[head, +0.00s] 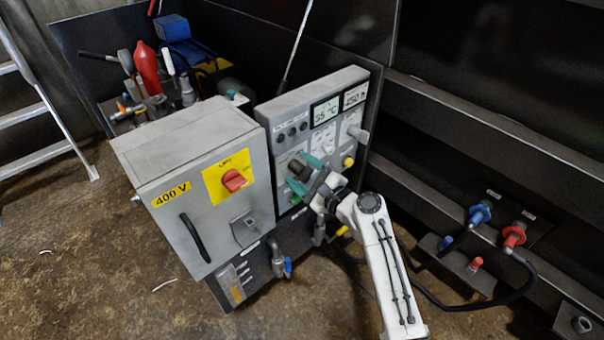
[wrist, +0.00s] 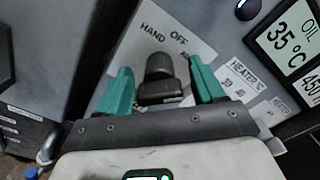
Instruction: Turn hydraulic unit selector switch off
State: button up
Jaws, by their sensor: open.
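The black selector switch (wrist: 159,68) shows in the wrist view on a light grey plate marked HAND at its upper left and OFF above it to the right. A further marking lower right is mostly hidden. I cannot tell surely which marking the knob points to. My gripper (wrist: 160,77) is open, with one teal finger on each side of the knob. A gap shows on both sides, so it is not clamped. In the head view my gripper (head: 305,175) is at the front panel of the hydraulic unit (head: 330,80) and hides much of the switch area.
A grey 400 V cabinet (head: 170,150) with a red rotary switch (head: 234,181) stands left of the panel. Temperature and level displays (head: 326,111) are above my gripper. Blue (head: 480,213) and red (head: 514,235) hose couplings are on the right wall. A ladder (head: 45,115) stands far left.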

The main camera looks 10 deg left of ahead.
jog(key=shift+a, duration=0.15)
jog(key=shift+c, duration=0.4)
jog(key=c, duration=1)
jog(key=n+b, duration=0.2)
jog(key=n, duration=0.1)
jog(key=n+b, duration=0.1)
jog(key=shift+f+b, duration=0.25)
jog(key=shift+b, duration=0.15)
jog(key=n+b, duration=0.3)
jog(key=n, duration=0.1)
jog(key=shift+r+n, duration=0.1)
jog(key=shift+n, duration=0.2)
jog(key=o, duration=1.1)
jog(key=shift+r, duration=0.15)
